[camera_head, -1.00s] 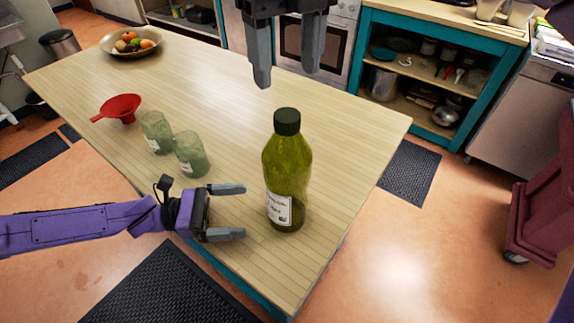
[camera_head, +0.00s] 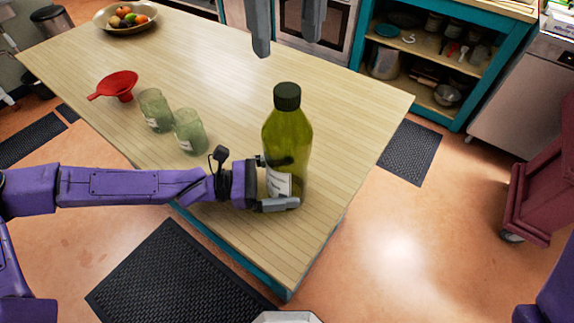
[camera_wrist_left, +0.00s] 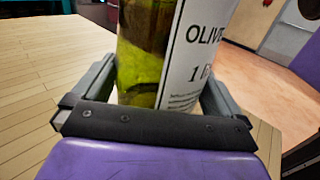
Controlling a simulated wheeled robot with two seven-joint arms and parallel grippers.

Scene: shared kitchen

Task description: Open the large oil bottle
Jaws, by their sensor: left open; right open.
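The large green oil bottle (camera_head: 287,136) stands upright near the right end of the wooden table, its dark cap (camera_head: 287,96) on top. My left gripper (camera_head: 278,190) is open around the lower part of the bottle, a finger on each side. In the left wrist view the bottle (camera_wrist_left: 142,62) stands between the two fingers, with its white label (camera_wrist_left: 195,60) facing the camera. I cannot tell whether the fingers touch it. My right gripper (camera_head: 286,48) is open and empty above and behind the bottle; its upper part is cut off by the frame.
Two greenish glasses (camera_head: 154,110) (camera_head: 189,131) and a red funnel (camera_head: 116,86) stand on the table (camera_head: 225,75) to the left. A fruit bowl (camera_head: 126,27) is at the far left. The tabletop behind the bottle is clear.

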